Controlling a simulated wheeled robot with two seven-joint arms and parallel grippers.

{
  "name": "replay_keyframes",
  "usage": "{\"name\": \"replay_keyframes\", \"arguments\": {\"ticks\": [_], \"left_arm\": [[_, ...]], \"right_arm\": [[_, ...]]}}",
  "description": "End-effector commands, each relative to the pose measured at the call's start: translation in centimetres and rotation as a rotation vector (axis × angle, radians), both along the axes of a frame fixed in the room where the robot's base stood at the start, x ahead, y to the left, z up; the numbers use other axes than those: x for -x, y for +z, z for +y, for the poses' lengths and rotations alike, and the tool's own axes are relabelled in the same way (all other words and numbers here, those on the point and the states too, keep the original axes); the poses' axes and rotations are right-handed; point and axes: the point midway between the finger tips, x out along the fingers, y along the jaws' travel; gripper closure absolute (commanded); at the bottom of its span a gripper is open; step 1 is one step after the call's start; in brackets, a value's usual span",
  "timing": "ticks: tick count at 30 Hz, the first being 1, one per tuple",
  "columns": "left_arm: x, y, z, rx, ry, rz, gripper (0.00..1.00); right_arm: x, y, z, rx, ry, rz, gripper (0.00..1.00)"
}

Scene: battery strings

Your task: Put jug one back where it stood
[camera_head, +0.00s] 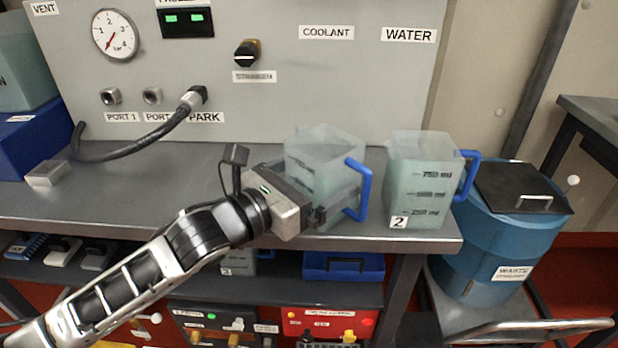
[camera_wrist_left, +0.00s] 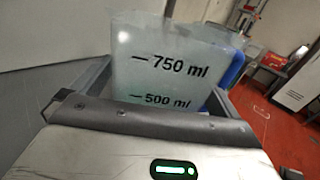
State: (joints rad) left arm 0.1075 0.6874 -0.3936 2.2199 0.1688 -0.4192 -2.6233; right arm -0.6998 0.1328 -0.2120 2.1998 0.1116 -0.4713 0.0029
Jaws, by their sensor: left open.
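Jug one (camera_head: 325,150) is a clear, square jug with a blue handle (camera_head: 365,190) on its right side. It appears upright on the grey bench, below the COOLANT label. In the left wrist view the jug (camera_wrist_left: 165,60) shows 750 ml and 500 ml marks. My left gripper (camera_head: 330,190) is open, with its fingers on either side of the jug; I cannot tell whether they touch it. The gripper hides part of the jug's front and its number. My right gripper is not in view.
Jug 2 (camera_head: 415,180), holding pale liquid, stands close on the right below the WATER label. A blue waste drum (camera_head: 490,245) stands beyond the bench's right end. A black hose (camera_head: 140,145) runs to the PARK port. The bench (camera_head: 150,200) is mostly clear on the left.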

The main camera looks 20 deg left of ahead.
Motion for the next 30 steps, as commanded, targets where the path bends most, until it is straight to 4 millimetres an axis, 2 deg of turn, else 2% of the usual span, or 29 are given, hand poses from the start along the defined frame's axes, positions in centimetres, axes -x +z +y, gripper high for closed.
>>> {"name": "replay_keyframes", "arguments": {"ticks": [5,12,18,23,30], "left_arm": [[1.1,0.0,0.7,-0.003,0.002,0.002,0.00],[5.2,-0.1,2.8,-0.006,-0.001,0.004,0.00],[8.0,0.0,4.3,-0.003,-0.002,0.004,0.00],[9.3,0.3,5.1,0.004,0.002,0.005,0.00],[10.4,0.4,5.7,0.002,0.000,0.000,0.00]], "right_arm": [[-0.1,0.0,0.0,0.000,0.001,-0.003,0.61],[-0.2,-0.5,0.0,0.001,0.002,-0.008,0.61],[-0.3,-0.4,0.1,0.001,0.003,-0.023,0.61],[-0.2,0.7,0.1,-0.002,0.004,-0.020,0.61],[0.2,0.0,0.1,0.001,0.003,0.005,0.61]]}}
